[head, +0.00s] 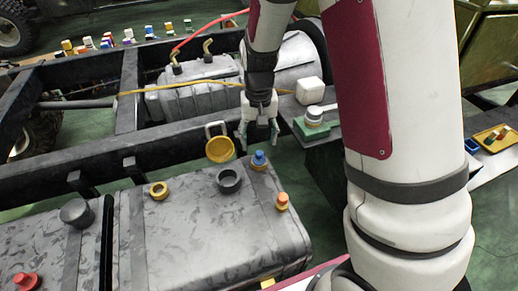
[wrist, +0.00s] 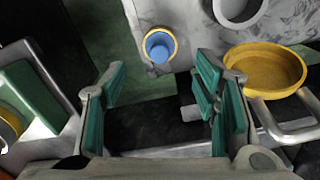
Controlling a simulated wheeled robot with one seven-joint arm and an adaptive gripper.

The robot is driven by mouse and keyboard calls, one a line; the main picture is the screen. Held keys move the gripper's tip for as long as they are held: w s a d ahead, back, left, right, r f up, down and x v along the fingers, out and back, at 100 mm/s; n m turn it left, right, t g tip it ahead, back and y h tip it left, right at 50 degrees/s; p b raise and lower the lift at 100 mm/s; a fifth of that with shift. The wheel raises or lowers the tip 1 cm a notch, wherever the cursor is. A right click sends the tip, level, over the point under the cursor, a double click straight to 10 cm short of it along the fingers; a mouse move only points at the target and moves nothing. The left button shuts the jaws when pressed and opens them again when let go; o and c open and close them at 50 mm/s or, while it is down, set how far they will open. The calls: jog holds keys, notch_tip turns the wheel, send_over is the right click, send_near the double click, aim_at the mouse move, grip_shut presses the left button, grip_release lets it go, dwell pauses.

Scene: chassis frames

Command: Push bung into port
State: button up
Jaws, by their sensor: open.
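An orange bung (head: 282,199) stands on a yellow collar farther right on the tank. A yellow ring (head: 159,190) and a dark round neck (head: 229,180) are also on the tank top. My gripper (head: 260,136) is open and empty, above and beyond the blue bung. In the wrist view its fingers (wrist: 162,88) are spread apart, with the bung ahead between them.
A yellow cap with a handle loop (head: 219,149) is close left of my gripper. A dark frame rail (head: 60,173) runs behind the tank. A red knob (head: 26,282) is at front left.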

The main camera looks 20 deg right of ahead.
aim_at(260, 153)
notch_tip(260, 153, up, 6)
jog(key=shift+f, duration=0.2)
dwell(0.4)
jog(key=s+r+n, duration=0.1)
jog(key=s+r, duration=1.1)
jog(key=s, duration=0.3)
jog(key=s+r+n, duration=0.2)
jog(key=s, duration=1.6)
notch_tip(260, 153, up, 20)
jog(key=t+p, duration=0.4)
jog(key=p, duration=1.5)
jog(key=shift+w+d+r, duration=0.15)
jog(key=shift+w+r, duration=0.1)
jog(key=shift+w, duration=0.1)
